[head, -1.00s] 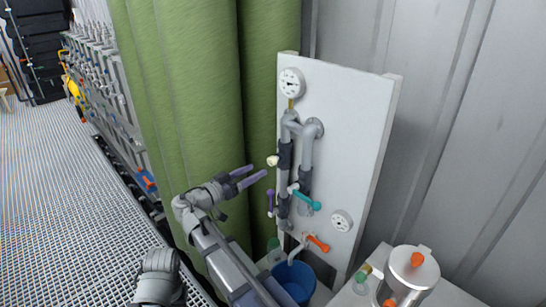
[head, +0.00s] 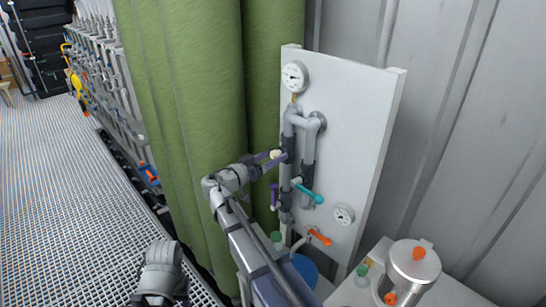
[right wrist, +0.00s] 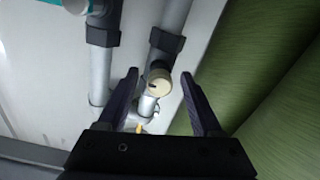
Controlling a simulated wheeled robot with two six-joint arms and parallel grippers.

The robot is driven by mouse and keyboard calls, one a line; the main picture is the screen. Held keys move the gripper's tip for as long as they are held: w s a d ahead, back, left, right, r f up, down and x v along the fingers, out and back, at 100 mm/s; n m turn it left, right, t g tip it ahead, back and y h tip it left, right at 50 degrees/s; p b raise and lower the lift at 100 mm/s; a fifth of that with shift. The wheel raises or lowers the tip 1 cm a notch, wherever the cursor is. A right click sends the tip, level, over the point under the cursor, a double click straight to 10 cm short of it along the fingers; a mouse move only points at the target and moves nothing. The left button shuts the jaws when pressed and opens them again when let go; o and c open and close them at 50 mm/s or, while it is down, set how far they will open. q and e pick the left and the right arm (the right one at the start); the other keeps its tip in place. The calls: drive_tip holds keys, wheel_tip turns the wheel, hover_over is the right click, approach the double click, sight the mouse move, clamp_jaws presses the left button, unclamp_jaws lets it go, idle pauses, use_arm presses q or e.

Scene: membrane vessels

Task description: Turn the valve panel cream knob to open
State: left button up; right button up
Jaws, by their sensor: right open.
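The white valve panel (head: 352,110) stands upright against the wall, with grey pipes on it. The cream knob (head: 276,154) sticks out from the left pipe, at the left of the panel. My right gripper (head: 270,160) is open at the knob, its fingers partly overlapping it in the head view. In the right wrist view, the round cream knob (right wrist: 159,82) lies between the two spread fingers of the gripper (right wrist: 159,76), with a gap on each side. My left gripper is not in view.
A purple handle (head: 274,196), a teal handle (head: 308,192) and an orange handle (head: 320,237) sit below the knob. Gauges (head: 295,76) are on the panel. Green columns (head: 190,90) stand close at left. A blue bucket (head: 305,268) and a metal vessel (head: 413,268) are below.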

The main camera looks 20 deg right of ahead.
drive_tip(key=shift+c, duration=0.4)
clamp_jaws()
